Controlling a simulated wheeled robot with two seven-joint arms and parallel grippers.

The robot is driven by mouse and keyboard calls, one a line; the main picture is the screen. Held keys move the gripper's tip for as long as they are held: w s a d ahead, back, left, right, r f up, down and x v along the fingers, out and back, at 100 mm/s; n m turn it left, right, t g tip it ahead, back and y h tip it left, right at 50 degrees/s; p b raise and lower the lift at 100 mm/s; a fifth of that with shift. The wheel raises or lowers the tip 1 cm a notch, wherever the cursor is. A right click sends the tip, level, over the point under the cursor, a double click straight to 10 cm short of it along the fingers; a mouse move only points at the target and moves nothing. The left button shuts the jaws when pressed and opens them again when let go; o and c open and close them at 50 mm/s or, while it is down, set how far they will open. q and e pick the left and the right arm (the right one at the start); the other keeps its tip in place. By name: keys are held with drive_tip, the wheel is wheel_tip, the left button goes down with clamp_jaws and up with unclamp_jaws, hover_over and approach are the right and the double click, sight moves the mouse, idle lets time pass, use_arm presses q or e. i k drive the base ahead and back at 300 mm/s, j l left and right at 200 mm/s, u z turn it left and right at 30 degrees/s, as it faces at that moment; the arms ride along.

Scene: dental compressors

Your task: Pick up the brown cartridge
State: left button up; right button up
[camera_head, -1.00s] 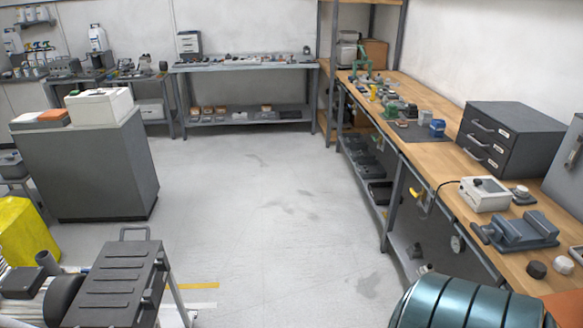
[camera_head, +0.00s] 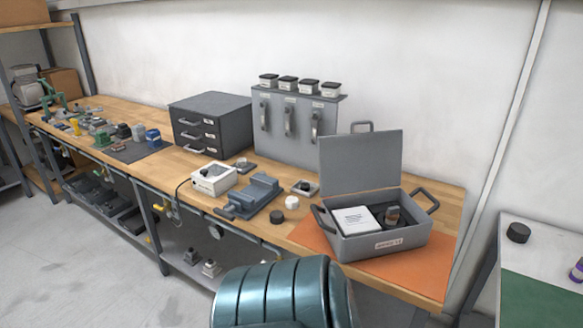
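A small brown cylinder with a dark part (camera_head: 393,216), which looks like the brown cartridge, is inside the open grey case (camera_head: 385,244) on the bench at the right. It sits beside a white booklet or card (camera_head: 356,220); its lower part is hidden in the case. The case lid (camera_head: 360,163) stands up at the back. Neither of my grippers is in view.
The case rests on an orange mat (camera_head: 430,268) on the wooden bench. Left of it are a vise (camera_head: 252,193), a white box device (camera_head: 213,179) and a drawer cabinet (camera_head: 208,122). A teal ribbed rounded body (camera_head: 280,293) stands in front of the bench. Floor at left is clear.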

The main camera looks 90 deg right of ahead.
sight(392, 214)
drive_tip(key=z, duration=3.45)
